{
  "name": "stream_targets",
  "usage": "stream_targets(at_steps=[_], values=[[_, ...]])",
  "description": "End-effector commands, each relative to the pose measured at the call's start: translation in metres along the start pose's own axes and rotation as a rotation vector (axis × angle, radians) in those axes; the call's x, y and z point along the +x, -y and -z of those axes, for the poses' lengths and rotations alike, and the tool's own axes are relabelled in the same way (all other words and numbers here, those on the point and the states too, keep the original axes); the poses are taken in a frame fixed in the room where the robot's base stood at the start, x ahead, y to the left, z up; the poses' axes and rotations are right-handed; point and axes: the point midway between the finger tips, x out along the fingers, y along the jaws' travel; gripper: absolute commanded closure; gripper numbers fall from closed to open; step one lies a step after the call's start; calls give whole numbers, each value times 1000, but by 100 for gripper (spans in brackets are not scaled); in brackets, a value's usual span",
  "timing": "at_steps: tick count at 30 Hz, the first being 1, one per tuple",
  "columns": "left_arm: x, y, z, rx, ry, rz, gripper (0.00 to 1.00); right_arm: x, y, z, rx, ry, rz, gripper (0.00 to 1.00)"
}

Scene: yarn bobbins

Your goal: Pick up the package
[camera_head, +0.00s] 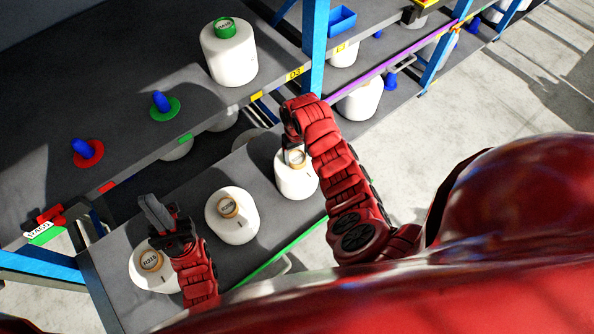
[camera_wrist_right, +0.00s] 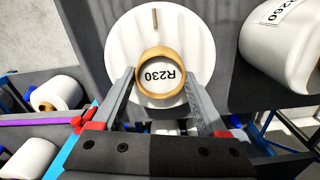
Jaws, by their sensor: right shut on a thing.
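A white yarn bobbin (camera_head: 296,180) with a tan core ring stands at the right end of a row on the lower dark shelf (camera_head: 275,232). My right gripper (camera_head: 294,152) reaches down to its top.
Another white bobbin (camera_head: 232,222) stands between the two. The upper shelf (camera_head: 110,105) holds a green-ringed bobbin (camera_head: 229,60) and red (camera_head: 88,153) and green (camera_head: 165,110) holders with blue pegs. A blue post (camera_head: 316,45) stands close to my right arm.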

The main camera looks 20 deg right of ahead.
Motion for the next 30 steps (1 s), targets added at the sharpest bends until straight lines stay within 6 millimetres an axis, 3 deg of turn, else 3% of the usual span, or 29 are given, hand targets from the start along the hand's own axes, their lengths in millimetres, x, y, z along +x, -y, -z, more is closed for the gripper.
stream_targets(at_steps=[1, 8, 22, 30], values=[[0, 0, 0, 0, 0, 0, 100, 0, 0, 0, 0, -1, 0, 61], [0, 0, 0, 0, 0, 0, 100, 0, 0, 0, 0, -1, 1, 100], [-1, 0, 0, 0, 0, 0, 100, -2, 0, 1, 0, -4, 0, 100], [-8, 0, -1, 0, 0, 0, 100, -17, 0, 2, 0, -5, 1, 100]])
